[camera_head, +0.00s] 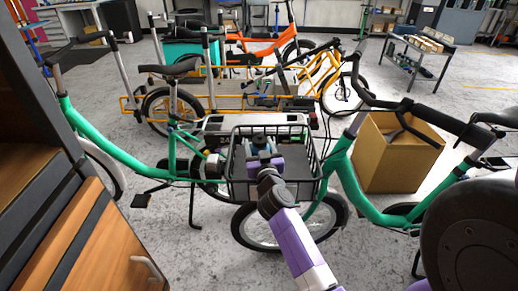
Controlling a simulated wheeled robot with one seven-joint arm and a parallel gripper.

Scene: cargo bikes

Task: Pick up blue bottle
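My purple and dark arm reaches from the bottom of the head view into the black wire basket (236,187) of a green cargo bike. My gripper (263,160) is at its end, inside or just over the basket, pointing away from the camera. A small blue shape (260,141) shows just beyond the gripper and may be the blue bottle. It is too small and too covered by my arm to be sure. I cannot tell whether the gripper touches it or whether the fingers are open or shut.
The green bike's frame (107,147) spans the foreground. An open cardboard box (397,161) stands right of the basket. A wooden cabinet (90,235) is close at the left. Yellow (325,72) and orange (262,47) bikes stand behind. Grey floor is free at the right back.

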